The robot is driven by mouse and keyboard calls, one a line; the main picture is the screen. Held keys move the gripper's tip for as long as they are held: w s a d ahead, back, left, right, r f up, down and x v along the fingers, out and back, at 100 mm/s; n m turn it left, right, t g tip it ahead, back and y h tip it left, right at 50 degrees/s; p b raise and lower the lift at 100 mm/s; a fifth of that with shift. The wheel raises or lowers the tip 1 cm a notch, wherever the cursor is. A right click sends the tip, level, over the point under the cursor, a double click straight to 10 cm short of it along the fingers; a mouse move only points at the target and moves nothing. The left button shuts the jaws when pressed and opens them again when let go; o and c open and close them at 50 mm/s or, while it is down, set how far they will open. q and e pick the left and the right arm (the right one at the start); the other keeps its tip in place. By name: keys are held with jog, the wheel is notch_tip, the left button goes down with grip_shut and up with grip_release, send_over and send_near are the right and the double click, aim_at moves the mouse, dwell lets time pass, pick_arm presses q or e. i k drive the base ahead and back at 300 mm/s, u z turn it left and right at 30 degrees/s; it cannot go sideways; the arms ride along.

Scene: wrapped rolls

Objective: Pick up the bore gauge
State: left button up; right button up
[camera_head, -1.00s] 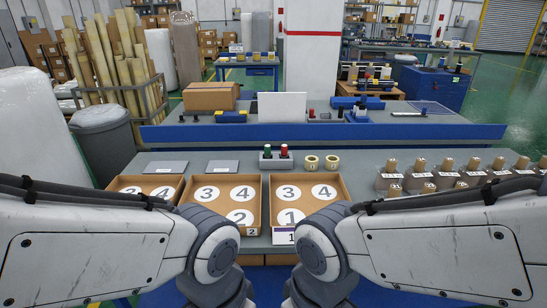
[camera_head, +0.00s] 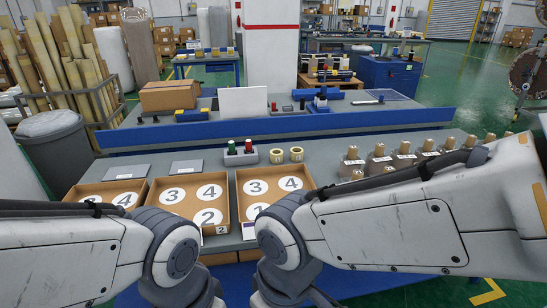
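I cannot single out the bore gauge with certainty. A slim pale tool with a dark end (camera_head: 368,102) lies on the back bench, right of centre, too small to identify. Several grey blocks with tan knobs and white labels (camera_head: 352,165) stand in a row at the right of the near table (camera_head: 330,150); my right arm hides part of them. Both my arms reach in across the front, and their ends drop out at the bottom edge. Neither gripper's fingers show.
Open cardboard trays with numbered white discs (camera_head: 240,212) line the near table's front. Behind them are a holder with green and red knobs (camera_head: 241,157), tape rolls (camera_head: 277,156) and flat grey plates (camera_head: 186,167). A blue rail (camera_head: 280,127) edges the back bench. A grey bin (camera_head: 55,150) stands left.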

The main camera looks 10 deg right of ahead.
aim_at(231, 152)
jog(key=i, duration=1.4)
jog(key=u, duration=0.4)
